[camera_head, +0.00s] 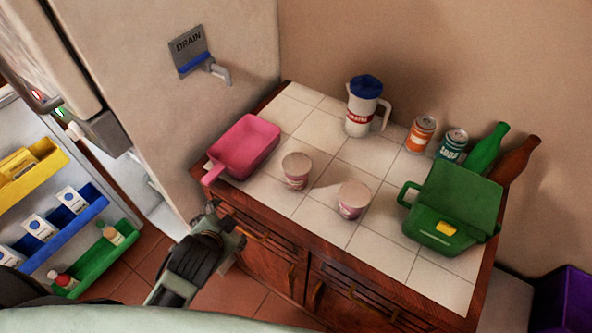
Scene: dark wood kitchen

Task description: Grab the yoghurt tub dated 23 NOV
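Two yoghurt tubs with pale lids and pink-marked sides stand upright on the white tiled counter (325,235). One tub (296,171) is nearer the pink pan; the other tub (353,201) is to its right and closer to the front edge. No date can be read on either. My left gripper (226,222) is in front of the counter's left front corner, below and left of both tubs and apart from them. Its fingers are small and dark here, so their opening is unclear. I see nothing held in it. My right gripper is not in view.
A pink pan (245,146), blue-lidded jug (362,108), two cans (421,133) (453,145), green bottle (488,149), brown bottle (517,158) and green box (453,208) stand around the tubs. Open shelving with coloured bins (66,225) is left. A purple bin (568,302) is lower right.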

